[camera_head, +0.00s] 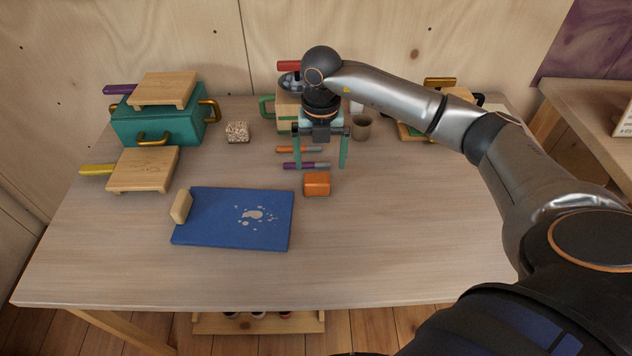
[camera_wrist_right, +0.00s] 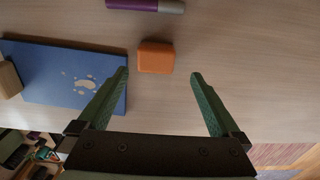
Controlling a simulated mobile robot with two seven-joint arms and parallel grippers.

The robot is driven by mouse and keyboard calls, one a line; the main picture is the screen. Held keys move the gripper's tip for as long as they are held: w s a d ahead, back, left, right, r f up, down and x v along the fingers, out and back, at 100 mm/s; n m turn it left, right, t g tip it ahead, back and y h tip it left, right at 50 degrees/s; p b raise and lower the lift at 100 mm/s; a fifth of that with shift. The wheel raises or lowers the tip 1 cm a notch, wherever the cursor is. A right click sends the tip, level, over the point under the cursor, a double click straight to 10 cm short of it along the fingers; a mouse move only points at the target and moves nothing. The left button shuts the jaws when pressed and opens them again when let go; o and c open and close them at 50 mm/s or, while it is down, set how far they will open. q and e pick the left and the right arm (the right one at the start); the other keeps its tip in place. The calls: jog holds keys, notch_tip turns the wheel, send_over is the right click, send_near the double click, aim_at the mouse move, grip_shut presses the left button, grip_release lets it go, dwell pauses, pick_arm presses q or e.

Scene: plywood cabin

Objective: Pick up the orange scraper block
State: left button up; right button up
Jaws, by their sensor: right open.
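The orange scraper block (camera_head: 316,184) stands on the table, right of the blue board. In the right wrist view the block (camera_wrist_right: 156,57) lies beyond the fingertips, between their lines and nearer the left finger. My right gripper (camera_head: 320,164) is open and empty, with its green fingers pointing down above the table. In the head view it hangs over the area just behind the block. In the right wrist view both fingers of the gripper (camera_wrist_right: 160,74) show, with nothing between them. My left gripper is not in view.
The blue board (camera_head: 220,222) with pale spots lies left, a beige block (camera_head: 181,206) on its edge. Two marker-like sticks (camera_head: 306,166) lie behind the orange block. A teal box (camera_head: 160,128) and wooden boards (camera_head: 144,169) stand far left; a cup (camera_head: 361,127) stands behind.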

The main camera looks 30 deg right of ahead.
aim_at(317, 178)
jog(key=f, duration=0.6)
jog(key=shift+w+a+f, duration=0.2)
jog(key=shift+a+f, duration=0.05)
jog(key=shift+f, duration=0.15)
jog(key=c, duration=1.3)
jog(key=shift+r, duration=0.1)
